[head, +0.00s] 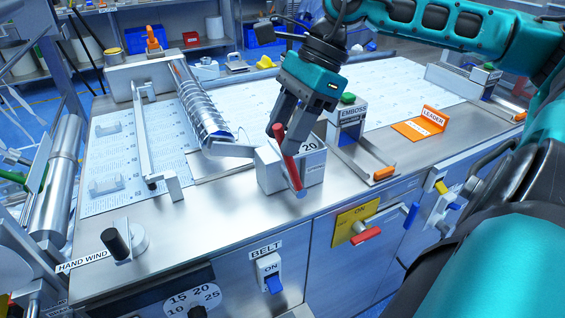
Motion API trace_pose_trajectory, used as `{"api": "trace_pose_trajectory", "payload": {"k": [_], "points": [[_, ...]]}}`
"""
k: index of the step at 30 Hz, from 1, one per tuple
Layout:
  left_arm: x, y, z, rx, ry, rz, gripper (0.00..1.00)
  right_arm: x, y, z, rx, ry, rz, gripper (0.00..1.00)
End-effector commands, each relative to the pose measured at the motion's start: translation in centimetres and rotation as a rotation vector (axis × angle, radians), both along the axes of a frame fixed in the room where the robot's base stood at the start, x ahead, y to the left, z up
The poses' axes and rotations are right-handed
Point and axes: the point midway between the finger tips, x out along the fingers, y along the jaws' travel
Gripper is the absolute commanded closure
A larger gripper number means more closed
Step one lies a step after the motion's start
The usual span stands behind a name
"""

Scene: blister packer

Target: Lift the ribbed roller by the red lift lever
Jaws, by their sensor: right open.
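The ribbed roller (201,105) is a shiny silver cylinder with rings, lying lengthwise over the machine's bed. A flat arm runs from its near end to the grey block marked 20 (312,167). The red lift lever (289,165) stands tilted on the near side of that block, its upper end leaning left. My right gripper (288,138) comes down from above with its dark fingers at the lever's upper part. It is open, and I cannot tell whether a finger touches the lever. My left gripper is not in view.
The EMBOSS housing (347,117) with a green button stands close to the right of my gripper. An orange LEADER sign (432,118) is farther right. The HAND WIND knob (117,243) is at the front left. Clear steel top lies in front of the block.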

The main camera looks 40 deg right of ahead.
Motion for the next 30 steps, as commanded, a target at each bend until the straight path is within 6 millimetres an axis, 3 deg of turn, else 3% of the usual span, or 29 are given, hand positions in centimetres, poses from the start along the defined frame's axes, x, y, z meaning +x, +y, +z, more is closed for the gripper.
{"api": "trace_pose_trajectory", "payload": {"k": [18, 30], "points": [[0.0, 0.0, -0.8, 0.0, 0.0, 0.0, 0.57, -0.6, -2.0, 4.1, 0.001, -0.003, -0.001, 0.55], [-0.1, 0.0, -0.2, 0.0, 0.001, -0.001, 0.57, -1.1, -3.4, 7.1, 0.001, -0.001, 0.0, 0.55]]}}
